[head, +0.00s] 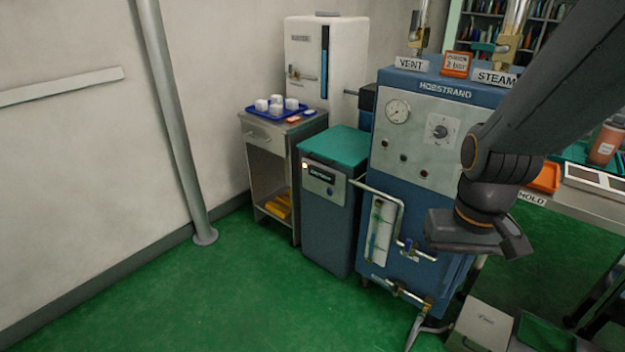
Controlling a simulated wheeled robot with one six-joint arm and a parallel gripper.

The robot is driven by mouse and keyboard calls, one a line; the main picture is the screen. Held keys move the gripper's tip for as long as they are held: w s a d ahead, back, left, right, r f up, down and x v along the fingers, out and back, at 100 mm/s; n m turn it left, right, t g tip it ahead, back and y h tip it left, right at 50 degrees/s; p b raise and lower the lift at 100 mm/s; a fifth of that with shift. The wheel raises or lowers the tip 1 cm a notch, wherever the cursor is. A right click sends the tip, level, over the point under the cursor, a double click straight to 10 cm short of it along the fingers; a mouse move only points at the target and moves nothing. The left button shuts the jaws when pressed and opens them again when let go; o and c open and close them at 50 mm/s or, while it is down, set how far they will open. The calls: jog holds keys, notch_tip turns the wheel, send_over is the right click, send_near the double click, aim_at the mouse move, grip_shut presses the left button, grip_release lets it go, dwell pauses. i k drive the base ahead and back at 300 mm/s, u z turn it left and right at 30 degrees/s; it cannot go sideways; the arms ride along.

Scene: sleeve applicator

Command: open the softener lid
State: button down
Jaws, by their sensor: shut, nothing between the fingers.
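The softener (327,220) is a dark grey-blue box standing on the floor near the middle of the head view, with a small label panel on its front. Its teal lid (338,145) lies flat and closed on top. My gripper (482,240) hangs at the right, in front of the blue boiler cabinet in the picture. It is shut and empty, well to the right of the lid and apart from it. The fingertips are hard to make out against the dark wrist.
The blue boiler cabinet (430,110) with gauge and bent pipe (385,190) stands right of the softener. A small cart (255,150) with a blue tray (259,112) of white cups stands left. Green floor (250,300) in front is clear.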

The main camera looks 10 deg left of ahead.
aim_at(348, 146)
jog(key=k, duration=0.8)
jog(key=u, duration=1.05)
jog(key=i, duration=1.75)
jog(key=z, duration=0.95)
